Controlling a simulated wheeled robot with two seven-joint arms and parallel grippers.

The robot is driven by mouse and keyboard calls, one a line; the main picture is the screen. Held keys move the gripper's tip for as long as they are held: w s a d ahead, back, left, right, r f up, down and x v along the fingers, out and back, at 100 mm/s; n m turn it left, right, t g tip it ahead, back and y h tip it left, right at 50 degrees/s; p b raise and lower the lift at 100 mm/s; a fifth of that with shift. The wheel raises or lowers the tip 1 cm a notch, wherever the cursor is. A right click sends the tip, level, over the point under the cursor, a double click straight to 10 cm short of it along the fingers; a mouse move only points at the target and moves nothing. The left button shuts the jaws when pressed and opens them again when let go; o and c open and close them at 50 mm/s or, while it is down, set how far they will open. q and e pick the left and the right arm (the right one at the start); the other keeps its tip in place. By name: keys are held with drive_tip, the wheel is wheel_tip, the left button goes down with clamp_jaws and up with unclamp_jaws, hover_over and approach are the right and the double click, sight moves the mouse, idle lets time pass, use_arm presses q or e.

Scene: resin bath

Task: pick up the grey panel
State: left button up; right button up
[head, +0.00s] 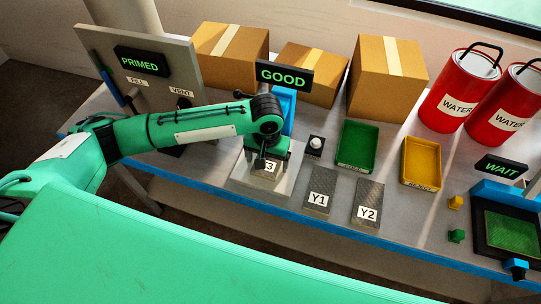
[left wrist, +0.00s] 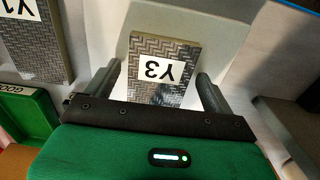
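Three grey woven panels with white labels are in view. Panel Y3 (head: 270,174) lies on a pale plate (head: 246,184) under my left gripper (head: 267,162). In the left wrist view, panel Y3 (left wrist: 148,47) sits between the two dark fingers of my left gripper (left wrist: 160,78), with a gap beside each finger. The gripper is open and pointing down; part of Y3 is hidden by it in the head view. Panel Y1 (head: 322,182) and panel Y2 (head: 368,192) lie flat on the bench to the right. My right gripper is not in view.
A GOOD sign (head: 284,75) stands behind the plate. A green tray (head: 357,146) and a yellow tray (head: 421,162) are right of it. Cardboard boxes (head: 388,85) and red WATER cans (head: 457,95) line the back. A WAIT station (head: 511,225) is far right.

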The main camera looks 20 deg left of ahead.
use_arm(q)
drive_tip(key=c, duration=0.9)
drive_tip(key=shift+r, duration=0.1)
drive_tip(key=shift+c, duration=0.2)
